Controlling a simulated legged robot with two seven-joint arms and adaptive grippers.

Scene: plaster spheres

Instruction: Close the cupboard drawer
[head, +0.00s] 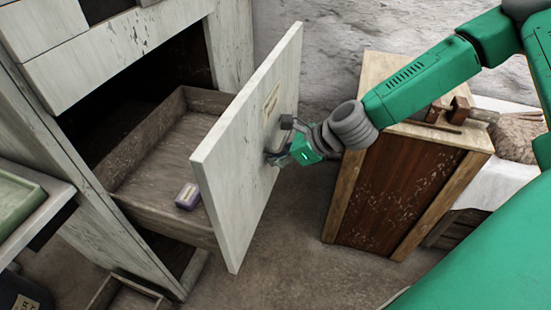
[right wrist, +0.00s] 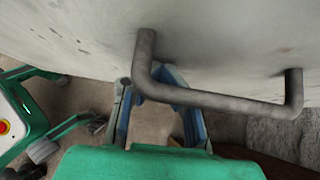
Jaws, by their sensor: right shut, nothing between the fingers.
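The cupboard drawer (head: 160,165) is pulled out from the pale, worn cupboard (head: 118,48), with its inside visible. Its tall pale front panel (head: 240,150) faces right and stands well away from the cupboard. A grey bar handle (right wrist: 225,101) crosses the right wrist view on the panel's outer face. My right gripper (head: 277,150) is at the handle, close to the panel's outer face. It is shut with nothing held. In the right wrist view its blue fingers (right wrist: 160,80) are beside and partly behind the handle; contact is unclear. My left gripper is out of view.
A small purple box (head: 187,196) lies inside the drawer. A wooden cabinet (head: 395,195) stands right of the panel, under my right arm. A green tray (head: 15,205) is at the left edge. Bare floor (head: 285,255) shows between drawer and cabinet.

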